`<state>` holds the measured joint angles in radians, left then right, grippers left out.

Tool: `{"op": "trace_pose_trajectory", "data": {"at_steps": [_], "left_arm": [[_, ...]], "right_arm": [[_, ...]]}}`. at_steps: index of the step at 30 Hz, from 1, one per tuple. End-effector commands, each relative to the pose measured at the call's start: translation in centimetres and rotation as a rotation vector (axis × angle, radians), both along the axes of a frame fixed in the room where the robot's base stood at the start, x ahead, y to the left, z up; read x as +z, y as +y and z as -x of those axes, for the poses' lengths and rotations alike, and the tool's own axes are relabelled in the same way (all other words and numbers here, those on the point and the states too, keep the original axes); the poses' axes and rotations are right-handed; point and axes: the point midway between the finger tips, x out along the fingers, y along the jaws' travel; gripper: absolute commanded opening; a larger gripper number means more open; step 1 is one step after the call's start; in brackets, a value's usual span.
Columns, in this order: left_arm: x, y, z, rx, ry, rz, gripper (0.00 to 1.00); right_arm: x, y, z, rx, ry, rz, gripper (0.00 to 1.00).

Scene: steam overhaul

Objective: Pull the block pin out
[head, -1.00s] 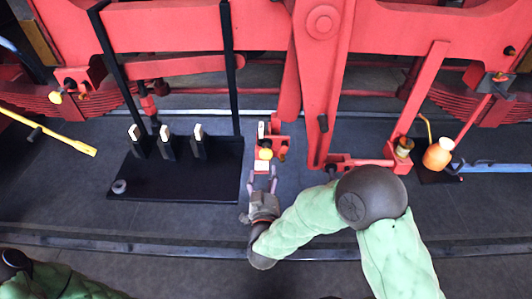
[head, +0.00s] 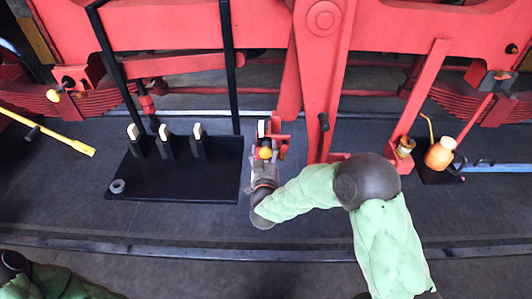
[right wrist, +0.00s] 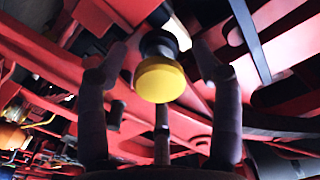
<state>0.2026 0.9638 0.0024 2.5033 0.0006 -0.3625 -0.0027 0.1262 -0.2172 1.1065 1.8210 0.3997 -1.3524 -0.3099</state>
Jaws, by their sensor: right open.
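The block pin appears as a yellow round knob (head: 265,153) on the red bracket (head: 276,138) below the beam. In the right wrist view the yellow knob (right wrist: 160,80) hangs on a dark collar, its shaft end hidden. My right gripper (head: 265,166) is right at the knob. In the right wrist view its dark fingers (right wrist: 162,90) are open and stand around the knob, with gaps visible between the side fingers and the knob. My left gripper is out of view.
A black board (head: 180,180) with white-topped posts and a grey ring (head: 118,186) lies to the left. A yellow-handled tool (head: 70,143) lies at far left. An orange oil can (head: 439,155) stands at right. Red rods and beams crowd behind the bracket. The floor in front is clear.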

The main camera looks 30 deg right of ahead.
Motion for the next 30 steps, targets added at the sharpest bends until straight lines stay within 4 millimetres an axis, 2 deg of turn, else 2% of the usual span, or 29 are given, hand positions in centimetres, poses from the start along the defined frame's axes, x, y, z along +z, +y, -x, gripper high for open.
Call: {"op": "trace_pose_trajectory", "data": {"at_steps": [2, 3, 9, 10, 14, 21, 24, 30], "left_arm": [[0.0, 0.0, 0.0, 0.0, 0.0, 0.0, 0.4], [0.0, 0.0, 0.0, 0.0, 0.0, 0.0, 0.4], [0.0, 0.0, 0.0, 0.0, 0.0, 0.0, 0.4], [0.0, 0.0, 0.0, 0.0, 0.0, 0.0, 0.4], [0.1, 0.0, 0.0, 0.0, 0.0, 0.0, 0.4], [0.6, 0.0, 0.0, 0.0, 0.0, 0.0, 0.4], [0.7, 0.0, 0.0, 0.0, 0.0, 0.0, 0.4], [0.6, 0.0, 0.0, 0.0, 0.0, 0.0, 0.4]], "right_arm": [[0.0, 0.0, 0.0, 0.0, 0.0, 0.0, 0.66], [0.0, 0.0, 0.0, 0.0, 0.0, 0.0, 0.6], [0.0, 0.0, 0.0, 0.0, -0.001, 0.001, 0.04], [0.0, 0.0, 0.0, 0.0, -0.001, 0.001, 0.0], [0.1, 0.2, 0.2, 0.001, -0.001, 0.0, 0.0], [0.2, 2.2, 3.3, 0.004, -0.003, 0.001, 0.0], [0.2, 2.6, 4.1, 0.002, -0.002, 0.001, 0.0], [0.1, 2.6, 4.2, 0.001, -0.003, 0.002, 0.0]]}}
